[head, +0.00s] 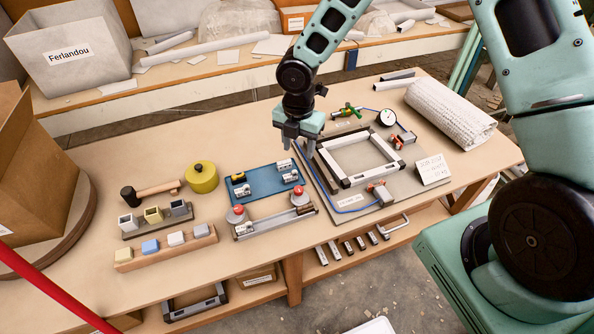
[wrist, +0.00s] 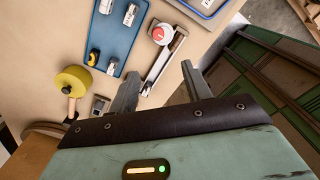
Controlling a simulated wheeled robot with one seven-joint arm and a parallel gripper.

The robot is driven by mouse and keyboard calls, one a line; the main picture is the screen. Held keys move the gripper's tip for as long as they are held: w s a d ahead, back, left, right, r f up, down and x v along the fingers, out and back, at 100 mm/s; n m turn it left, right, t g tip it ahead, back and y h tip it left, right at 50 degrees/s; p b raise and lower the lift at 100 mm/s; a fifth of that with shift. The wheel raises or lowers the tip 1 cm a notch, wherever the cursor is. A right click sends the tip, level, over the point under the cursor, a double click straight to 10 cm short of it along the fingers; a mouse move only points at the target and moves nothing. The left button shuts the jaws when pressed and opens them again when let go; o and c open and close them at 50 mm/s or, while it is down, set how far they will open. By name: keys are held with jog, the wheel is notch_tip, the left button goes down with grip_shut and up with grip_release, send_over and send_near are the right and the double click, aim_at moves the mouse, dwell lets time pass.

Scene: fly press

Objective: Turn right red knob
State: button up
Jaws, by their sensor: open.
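The right red knob (head: 300,194) is a grey round knob with a red top, on the right end of a low metal bar frame on the table. It also shows in the wrist view (wrist: 162,33), beyond the fingertips. The left red knob (head: 237,213) stands on the frame's left end; I cannot make it out in the wrist view. My gripper (head: 299,150) is open and empty, above the table behind the right knob in the head view, apart from it. Its two fingers (wrist: 160,80) are spread in the wrist view.
A blue tray (head: 262,186) with small parts lies behind the knobs. A grey board (head: 408,178) with a square frame and gauge lies to the right. The table front is partly clear.

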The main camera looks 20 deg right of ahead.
jog(key=p, duration=0.4)
send_near(298, 189)
notch_tip(298, 189, down, 9)
jog(key=shift+d+r, duration=0.1)
jog(key=shift+r, duration=0.05)
jog(key=shift+b, duration=0.3)
jog(key=c, duration=1)
